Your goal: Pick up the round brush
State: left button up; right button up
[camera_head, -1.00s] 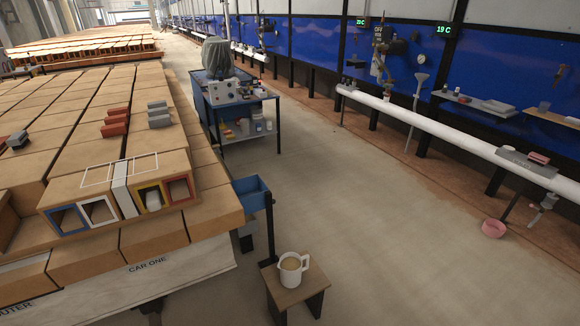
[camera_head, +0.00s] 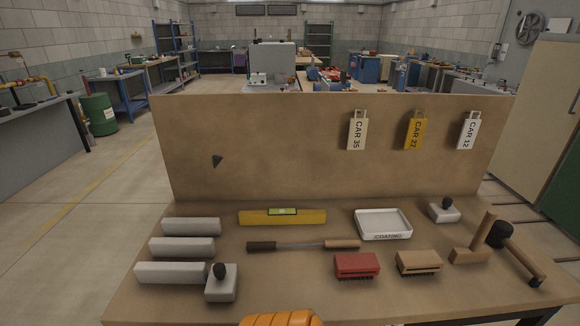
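A long thin tool (camera_head: 303,245) lies flat across the middle of the workbench. It has a dark brown cylindrical head at the left, a grey metal rod and a wooden handle at the right. It looks like the round brush. Two block-shaped brushes with dark bristles lie in front of it to the right, one red (camera_head: 357,265) and one tan (camera_head: 418,262). Neither of my grippers is in view.
The workbench (camera_head: 300,285) also holds a yellow level (camera_head: 283,216), a white tray marked COATING (camera_head: 383,224), several grey bars (camera_head: 190,248) and two mallets (camera_head: 512,250). A board (camera_head: 290,145) with car tags stands behind. An orange ribbed thing (camera_head: 282,319) shows at the bottom edge.

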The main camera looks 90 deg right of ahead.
aim_at(337, 244)
jog(key=l+z, duration=0.1)
jog(key=z, duration=2.7)
